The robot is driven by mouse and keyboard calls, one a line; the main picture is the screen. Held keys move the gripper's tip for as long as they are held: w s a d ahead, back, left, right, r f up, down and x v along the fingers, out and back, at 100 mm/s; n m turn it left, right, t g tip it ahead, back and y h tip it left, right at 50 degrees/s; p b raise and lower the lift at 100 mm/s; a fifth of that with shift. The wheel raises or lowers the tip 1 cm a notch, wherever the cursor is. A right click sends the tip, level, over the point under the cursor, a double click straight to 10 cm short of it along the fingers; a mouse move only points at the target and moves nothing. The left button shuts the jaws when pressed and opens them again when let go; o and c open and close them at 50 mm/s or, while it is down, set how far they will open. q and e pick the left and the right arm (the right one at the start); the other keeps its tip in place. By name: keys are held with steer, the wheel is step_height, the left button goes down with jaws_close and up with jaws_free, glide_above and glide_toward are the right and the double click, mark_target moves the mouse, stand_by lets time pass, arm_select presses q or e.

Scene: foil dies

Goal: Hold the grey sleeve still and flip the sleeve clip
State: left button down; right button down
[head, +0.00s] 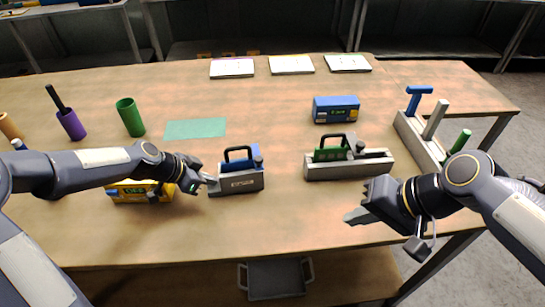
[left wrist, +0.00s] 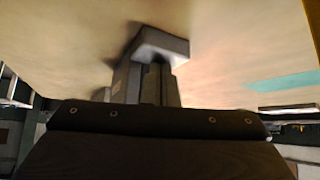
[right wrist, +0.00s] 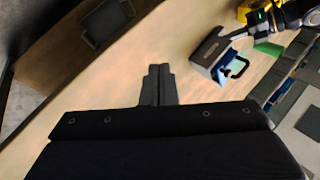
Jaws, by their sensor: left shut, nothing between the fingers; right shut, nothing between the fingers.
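A dark grey sleeve (head: 236,183) stands upright near the table's middle, with a blue block (head: 250,153) behind its front face and a black loop handle (head: 238,152) on top. A small dark piece (head: 258,161) at its upper right may be the clip; I cannot tell its position. The sleeve also shows in the right wrist view (right wrist: 208,47). My left gripper (head: 210,180) is shut and empty at the sleeve's left end; I cannot tell whether they touch. My right gripper (head: 350,217) is shut and empty, to the right and nearer the front edge.
A longer grey holder (head: 347,172) with a green block stands to the right. A yellow box (head: 142,192) lies beneath my left forearm. A blue box (head: 336,109), a green mat (head: 196,129) and a green cup (head: 130,117) lie farther back. The front middle is clear.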

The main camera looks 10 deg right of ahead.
steer(key=w+a+m+g+y, duration=0.2)
steer(key=w+m+y, duration=0.15)
steer(key=w, duration=0.55)
steer(key=m+y, duration=0.4)
steer(key=m, duration=0.1)
glide_toward(257, 152)
steer(key=s+d+r, duration=0.2)
steer(key=s+d, duration=0.2)
steer(key=x, duration=1)
steer(key=shift+f+g, duration=0.25)
steer(key=shift+g, duration=0.05)
